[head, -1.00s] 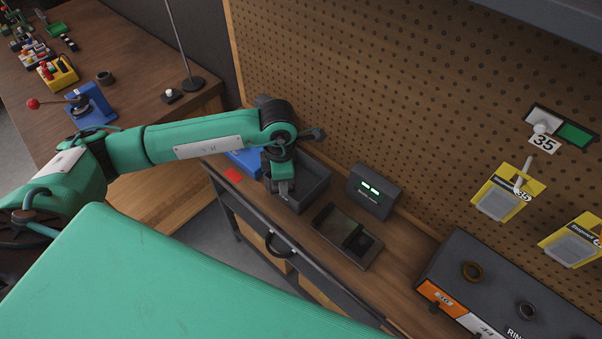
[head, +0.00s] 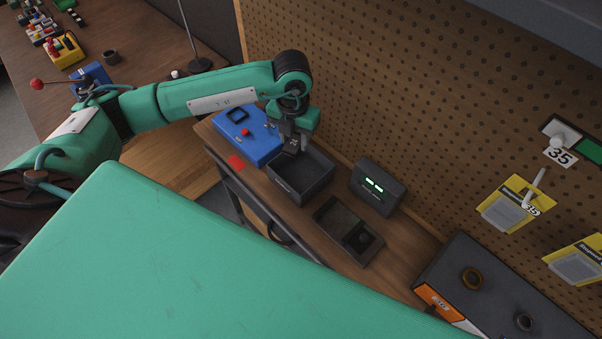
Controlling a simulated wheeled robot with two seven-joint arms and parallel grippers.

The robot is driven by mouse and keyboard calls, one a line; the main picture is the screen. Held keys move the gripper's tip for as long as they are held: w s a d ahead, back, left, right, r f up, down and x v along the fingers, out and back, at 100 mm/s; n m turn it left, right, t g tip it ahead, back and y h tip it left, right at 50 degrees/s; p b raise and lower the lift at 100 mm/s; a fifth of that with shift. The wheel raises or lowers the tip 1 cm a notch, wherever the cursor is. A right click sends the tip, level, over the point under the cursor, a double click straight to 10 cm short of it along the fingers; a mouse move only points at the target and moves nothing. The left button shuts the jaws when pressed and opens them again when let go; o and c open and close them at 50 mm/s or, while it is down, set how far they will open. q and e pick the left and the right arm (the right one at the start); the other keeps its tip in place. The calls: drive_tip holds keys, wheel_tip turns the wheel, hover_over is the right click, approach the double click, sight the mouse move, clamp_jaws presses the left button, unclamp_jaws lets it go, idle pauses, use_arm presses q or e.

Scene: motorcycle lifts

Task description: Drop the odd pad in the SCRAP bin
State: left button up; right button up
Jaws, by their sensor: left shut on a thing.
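My left gripper (head: 291,149) points down at the back left edge of an open dark grey bin (head: 286,187). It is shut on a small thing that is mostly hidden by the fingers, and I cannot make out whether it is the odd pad. The bin stands on the wooden bench. A small label on its front is too small to read, so I cannot tell whether it says SCRAP. No loose pad is clear on the bench. My right gripper is not in view.
A pegboard (head: 400,90) rises behind. A large green surface (head: 190,260) fills the lower left.

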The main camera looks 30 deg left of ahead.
use_arm(q)
wheel_tip(320, 180, down, 4)
drive_tip(key=shift+f+b, duration=0.15)
drive_tip(key=shift+b, duration=0.6)
drive_tip(key=o, duration=1.1)
drive_tip(key=shift+o, duration=0.2)
drive_tip(key=shift+r, duration=0.25)
wheel_tip(320, 180, up, 13)
drive_tip(key=b, duration=0.4)
drive_tip(key=shift+r, duration=0.2)
